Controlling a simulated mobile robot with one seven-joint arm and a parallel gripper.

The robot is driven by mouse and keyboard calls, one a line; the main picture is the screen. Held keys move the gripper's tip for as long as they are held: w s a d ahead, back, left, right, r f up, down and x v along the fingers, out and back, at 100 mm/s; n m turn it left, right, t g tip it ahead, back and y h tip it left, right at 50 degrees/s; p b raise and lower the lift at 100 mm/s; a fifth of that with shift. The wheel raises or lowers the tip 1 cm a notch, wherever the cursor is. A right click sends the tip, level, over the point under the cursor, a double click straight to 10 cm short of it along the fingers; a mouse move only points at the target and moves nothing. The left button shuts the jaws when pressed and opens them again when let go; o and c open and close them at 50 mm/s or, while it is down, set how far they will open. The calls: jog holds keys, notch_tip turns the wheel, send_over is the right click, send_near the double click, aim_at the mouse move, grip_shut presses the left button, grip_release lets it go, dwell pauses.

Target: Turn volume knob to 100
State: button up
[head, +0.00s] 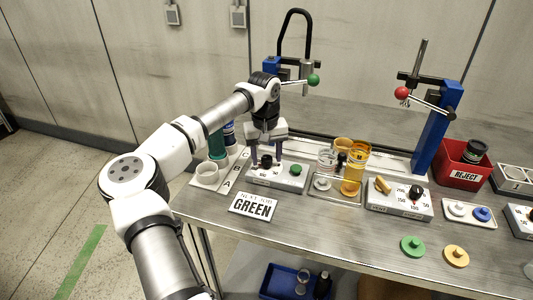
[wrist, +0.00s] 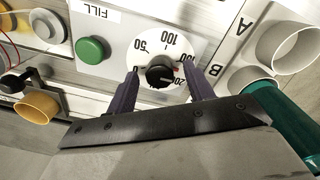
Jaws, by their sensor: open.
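The black knob (wrist: 160,74) sits on a round white dial (wrist: 143,49) marked 50, 100, 150 and 200, on the panel labelled FILL. A pale line on the knob appears to point toward the 150–200 side, but the exact reading is unclear. My gripper (wrist: 161,68) is open, with one finger on each side of the knob; I cannot tell whether either finger touches it. In the head view my gripper (head: 267,154) points down over the same knob (head: 266,161) on the grey control box (head: 278,181).
A green button (wrist: 92,50) is beside the dial.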

jog(key=c, duration=1)
jog(key=shift+o, duration=0.2)
jog(key=shift+n, duration=0.3)
jog(key=n+b, duration=0.1)
jog(key=n, duration=0.2)
jog(key=shift+n, duration=0.4)
jog(key=n+b, duration=0.1)
jog(key=n, duration=0.3)
jog(key=shift+n, duration=0.3)
jog(key=n, duration=0.4)
jog(key=shift+b, duration=0.35)
jog(key=shift+n, duration=2.1)
